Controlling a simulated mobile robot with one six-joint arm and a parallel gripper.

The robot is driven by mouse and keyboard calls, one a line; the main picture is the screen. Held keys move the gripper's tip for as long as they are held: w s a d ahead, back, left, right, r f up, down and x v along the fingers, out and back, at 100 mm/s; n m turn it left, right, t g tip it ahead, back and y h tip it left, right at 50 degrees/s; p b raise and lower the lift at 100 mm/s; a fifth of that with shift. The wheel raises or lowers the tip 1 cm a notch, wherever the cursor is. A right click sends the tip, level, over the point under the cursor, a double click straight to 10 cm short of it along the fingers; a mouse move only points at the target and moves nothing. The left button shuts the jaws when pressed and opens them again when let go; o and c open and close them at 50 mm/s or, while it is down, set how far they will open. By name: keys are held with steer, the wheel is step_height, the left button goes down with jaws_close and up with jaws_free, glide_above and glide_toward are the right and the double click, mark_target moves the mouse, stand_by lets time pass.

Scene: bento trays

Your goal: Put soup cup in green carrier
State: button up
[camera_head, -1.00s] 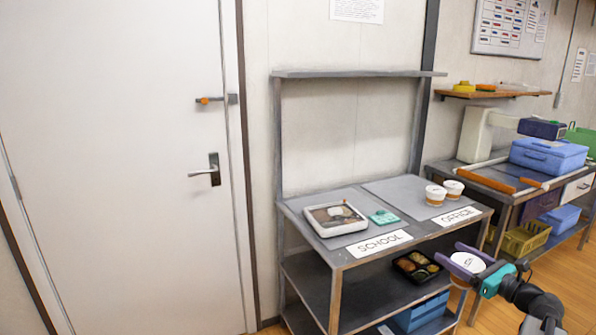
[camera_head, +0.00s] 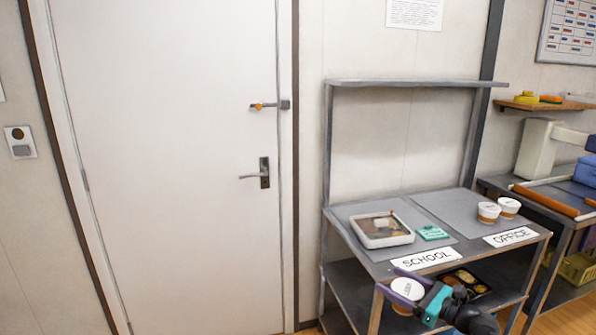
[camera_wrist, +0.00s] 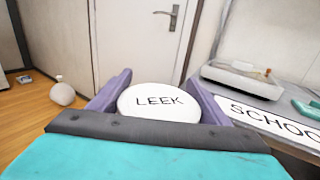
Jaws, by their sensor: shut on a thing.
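My gripper (camera_head: 408,288) is shut on a soup cup with a white lid (camera_head: 406,290), in front of the shelf's school side. In the wrist view the cup's lid (camera_wrist: 158,103) reads "LEEK" and sits between the purple fingers (camera_wrist: 160,98). The cup's lower part is mostly hidden there. Two more white-lidded cups, a left one (camera_head: 488,212) and a right one (camera_head: 509,207), stand on the office side of the shelf top. I see no green carrier in the frames of now.
The shelf top holds a white bento tray (camera_head: 382,230) and a teal item (camera_head: 432,232) behind the school sign (camera_head: 425,259). A black food tray (camera_head: 463,281) lies on a lower shelf. A closed white door (camera_head: 170,160) stands left. A pale round object (camera_wrist: 62,92) is on the floor.

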steer(key=s+a+f+n+g+y, duration=0.1)
steer(key=s+a+n+g+y, duration=0.1)
steer(key=a, duration=0.9)
steer(key=shift+s+f+p, duration=0.25)
steer(key=shift+s+p, duration=0.15)
steer(key=shift+s, duration=0.25)
steer(key=shift+r, duration=0.1)
step_height(320, 180, up, 17)
steer(key=p, duration=1.7)
